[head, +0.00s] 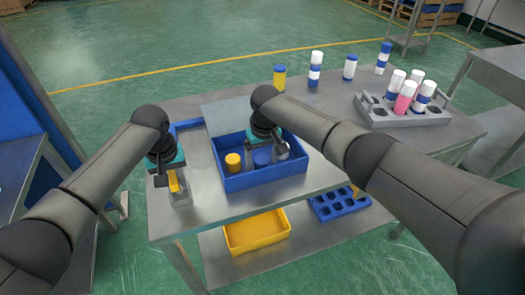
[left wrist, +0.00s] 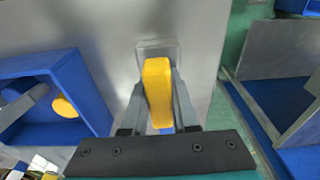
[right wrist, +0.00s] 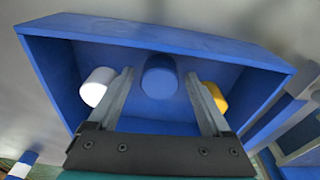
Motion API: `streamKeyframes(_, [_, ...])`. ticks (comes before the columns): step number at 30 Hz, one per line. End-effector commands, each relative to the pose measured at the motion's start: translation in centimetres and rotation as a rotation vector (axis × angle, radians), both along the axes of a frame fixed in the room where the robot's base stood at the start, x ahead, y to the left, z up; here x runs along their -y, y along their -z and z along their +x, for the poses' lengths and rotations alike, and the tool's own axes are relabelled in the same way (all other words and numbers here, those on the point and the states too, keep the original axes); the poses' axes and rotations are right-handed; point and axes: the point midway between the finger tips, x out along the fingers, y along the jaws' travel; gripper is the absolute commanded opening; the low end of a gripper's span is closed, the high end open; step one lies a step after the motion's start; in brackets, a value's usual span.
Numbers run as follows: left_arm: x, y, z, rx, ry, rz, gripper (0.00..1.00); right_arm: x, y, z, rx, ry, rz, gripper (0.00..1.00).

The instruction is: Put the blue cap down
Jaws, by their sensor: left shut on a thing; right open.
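The blue cap (head: 262,158) stands in the blue box (head: 265,182) on the steel table. In the right wrist view the blue cap (right wrist: 159,82) shows between the fingers of my right gripper (right wrist: 160,74), with a gap on each side. That gripper is open and reaches down into the box. A white cap (right wrist: 97,87) and a yellow cap (right wrist: 215,97) stand on either side of it.
The blue box's walls surround the right gripper. Several cans (head: 314,75) stand along the back of the table. A grey rack (head: 405,116) with cans is at the right. A yellow tray (head: 257,234) and a blue crate (head: 340,204) lie on the lower shelf.

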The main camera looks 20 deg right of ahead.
Motion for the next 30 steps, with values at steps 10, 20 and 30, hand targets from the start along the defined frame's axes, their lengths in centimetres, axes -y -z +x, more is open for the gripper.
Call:
streamKeyframes(10, [-0.2, 0.7, -0.4, -0.014, -0.003, 0.007, 0.0, 0.0, -4.6, -0.4, 0.005, -0.002, 0.001, 0.83])
streamKeyframes(20, [-0.2, 0.7, -0.4, -0.014, -0.003, 0.007, 0.0, 0.1, -10.6, -1.2, 0.003, 0.0, -0.001, 0.83])
streamKeyframes(30, [-0.2, 0.7, -0.4, -0.014, -0.003, 0.007, 0.0, 0.1, -12.1, -1.4, 0.001, 0.0, -0.001, 0.83])
